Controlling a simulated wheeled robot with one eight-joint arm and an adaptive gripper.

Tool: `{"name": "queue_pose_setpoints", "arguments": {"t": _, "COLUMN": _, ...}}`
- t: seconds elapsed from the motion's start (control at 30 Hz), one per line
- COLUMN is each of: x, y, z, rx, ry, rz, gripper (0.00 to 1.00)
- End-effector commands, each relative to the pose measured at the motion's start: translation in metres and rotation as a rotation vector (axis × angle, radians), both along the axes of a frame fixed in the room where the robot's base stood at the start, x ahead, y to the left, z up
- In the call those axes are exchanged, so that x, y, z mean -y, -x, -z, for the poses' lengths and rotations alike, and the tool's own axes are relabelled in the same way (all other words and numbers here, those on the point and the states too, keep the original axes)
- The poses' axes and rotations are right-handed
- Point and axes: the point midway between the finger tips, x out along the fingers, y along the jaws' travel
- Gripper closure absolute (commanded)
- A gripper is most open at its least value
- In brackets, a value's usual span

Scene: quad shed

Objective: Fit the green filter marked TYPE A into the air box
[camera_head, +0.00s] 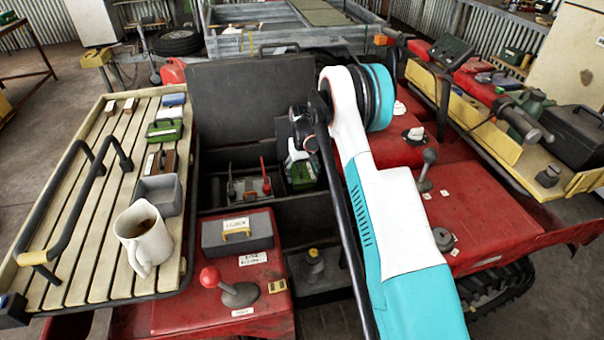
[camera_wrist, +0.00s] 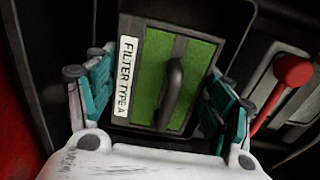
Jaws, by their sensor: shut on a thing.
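The green filter (camera_wrist: 191,83) has a black frame, a black handle and a white label reading FILTER TYPE A. My gripper (camera_wrist: 160,95) has its teal fingers on the left and right sides of the filter and is shut on it. In the head view my gripper (camera_head: 298,152) is over the dark open box behind the red seat, with the filter (camera_head: 301,176) below it. The filter is at a dark compartment, right of a grey part with red levers (camera_head: 250,186). I cannot tell whether it is fully seated; its underside is hidden.
A raised black lid (camera_head: 235,100) stands behind the open bay. The slatted rack (camera_head: 85,200) at left holds a mug (camera_head: 143,235), a grey bin (camera_head: 159,194) and another green block (camera_head: 165,130). In the wrist view a red knobbed lever (camera_wrist: 292,72) is close on the right.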

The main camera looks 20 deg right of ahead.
Motion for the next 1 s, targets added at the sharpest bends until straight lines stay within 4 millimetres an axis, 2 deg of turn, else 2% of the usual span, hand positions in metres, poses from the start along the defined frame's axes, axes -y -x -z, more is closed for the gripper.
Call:
{"name": "queue_pose_setpoints", "arguments": {"t": 0.57, "x": 0.0, "y": 0.0, "z": 0.001, "rx": 0.0, "ry": 0.0, "rz": 0.0, "gripper": 0.51}}
{"name": "queue_pose_setpoints", "arguments": {"t": 1.0, "x": 0.0, "y": 0.0, "z": 0.013, "rx": 0.0, "ry": 0.0, "rz": 0.0, "gripper": 0.51}}
